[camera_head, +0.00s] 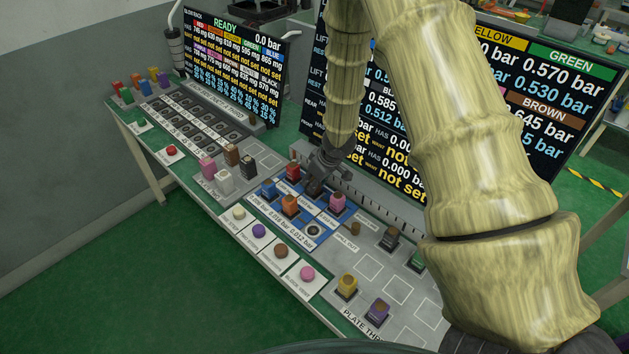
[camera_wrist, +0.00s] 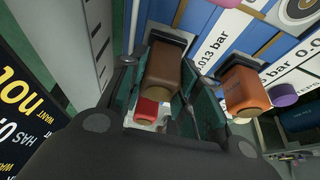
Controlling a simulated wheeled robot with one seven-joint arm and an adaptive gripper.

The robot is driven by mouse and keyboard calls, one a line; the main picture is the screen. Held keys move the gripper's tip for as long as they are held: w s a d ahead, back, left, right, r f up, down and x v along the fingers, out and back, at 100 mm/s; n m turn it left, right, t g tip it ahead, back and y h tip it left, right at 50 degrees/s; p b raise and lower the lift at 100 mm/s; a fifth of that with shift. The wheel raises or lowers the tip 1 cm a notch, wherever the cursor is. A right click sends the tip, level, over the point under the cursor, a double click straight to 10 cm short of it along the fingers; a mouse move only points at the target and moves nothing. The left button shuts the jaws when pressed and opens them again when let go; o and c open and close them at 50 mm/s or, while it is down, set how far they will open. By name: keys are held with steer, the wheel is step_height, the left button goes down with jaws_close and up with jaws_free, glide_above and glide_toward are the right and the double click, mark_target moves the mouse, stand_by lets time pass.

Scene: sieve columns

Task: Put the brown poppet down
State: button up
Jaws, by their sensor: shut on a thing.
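The brown poppet (camera_wrist: 163,68) is between the two fingers of my gripper (camera_wrist: 160,88), which is shut on it. In the head view, my gripper (camera_head: 321,172) points down over the blue plate (camera_head: 289,231), and the brown poppet (camera_head: 314,187) shows as a dark brown shape under it. It stands among the red poppet (camera_head: 293,172), the orange poppet (camera_head: 290,205) and the pink poppet (camera_head: 337,202). A dark square seat shows at the poppet's lower end in the wrist view; I cannot tell whether it touches the seat.
A blue poppet (camera_head: 268,188) stands left on the plate, and an empty round seat (camera_head: 313,230) lies at its front. Coloured buttons (camera_head: 281,251) line the front edge. Screens (camera_head: 365,115) stand close behind my gripper. Yellow (camera_head: 346,287) and purple (camera_head: 378,310) poppets stand to the right.

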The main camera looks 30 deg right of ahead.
steer(key=shift+f, duration=0.2)
steer(key=o, duration=1.1)
steer(key=v, duration=1.2)
steer(key=shift+r+p, duration=0.25)
steer(key=shift+p, duration=0.2)
